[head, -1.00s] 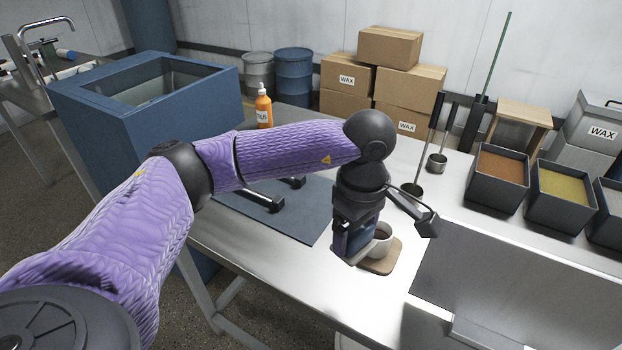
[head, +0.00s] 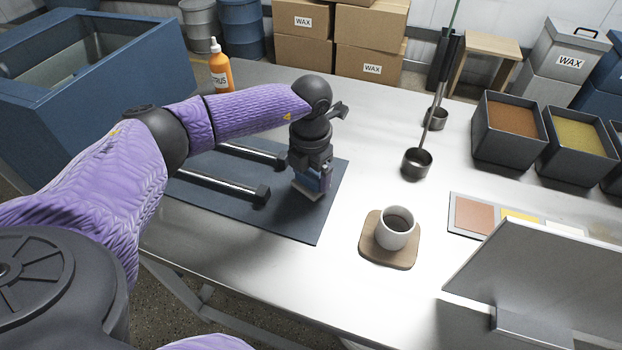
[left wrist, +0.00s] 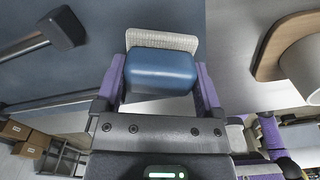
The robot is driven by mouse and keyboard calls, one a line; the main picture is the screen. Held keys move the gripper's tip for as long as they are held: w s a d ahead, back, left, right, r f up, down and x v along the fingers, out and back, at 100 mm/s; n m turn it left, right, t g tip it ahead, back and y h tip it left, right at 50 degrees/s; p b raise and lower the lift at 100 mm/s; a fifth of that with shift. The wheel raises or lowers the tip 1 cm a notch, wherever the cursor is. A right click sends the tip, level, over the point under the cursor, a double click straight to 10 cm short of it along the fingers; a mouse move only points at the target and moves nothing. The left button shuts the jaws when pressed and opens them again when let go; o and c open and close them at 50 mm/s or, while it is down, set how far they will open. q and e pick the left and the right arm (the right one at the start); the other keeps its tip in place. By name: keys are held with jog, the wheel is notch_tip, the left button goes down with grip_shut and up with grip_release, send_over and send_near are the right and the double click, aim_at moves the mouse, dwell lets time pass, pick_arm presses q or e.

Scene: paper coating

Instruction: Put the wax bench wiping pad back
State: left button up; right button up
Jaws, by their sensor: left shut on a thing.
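The wax bench wiping pad shows in the left wrist view as a blue block (left wrist: 160,72) with a pale woven pad face (left wrist: 161,40). My left gripper (head: 312,180) is shut on its blue block. In the head view the pad (head: 308,193) is held over the right part of a dark blue mat (head: 290,222); I cannot tell whether it touches the mat. My right gripper is not in view.
A cup (head: 396,232) stands on a wooden coaster (head: 374,250) right of the mat. An orange bottle (head: 220,72) stands behind the mat. Ladles (head: 416,162), wax trays (head: 505,132) and a grey panel (head: 540,275) occupy the right side. Bare table lies between mat and ladles.

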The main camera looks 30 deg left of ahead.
aim_at(311, 171)
pick_arm(q)
jog(key=shift+f, duration=0.85)
jog(key=shift+r, duration=0.15)
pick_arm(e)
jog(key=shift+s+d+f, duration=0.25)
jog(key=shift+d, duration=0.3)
pick_arm(q)
jog(key=o, duration=0.8)
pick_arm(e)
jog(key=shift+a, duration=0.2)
pick_arm(q)
notch_tip(311, 171, up, 12)
jog(key=p, duration=0.3)
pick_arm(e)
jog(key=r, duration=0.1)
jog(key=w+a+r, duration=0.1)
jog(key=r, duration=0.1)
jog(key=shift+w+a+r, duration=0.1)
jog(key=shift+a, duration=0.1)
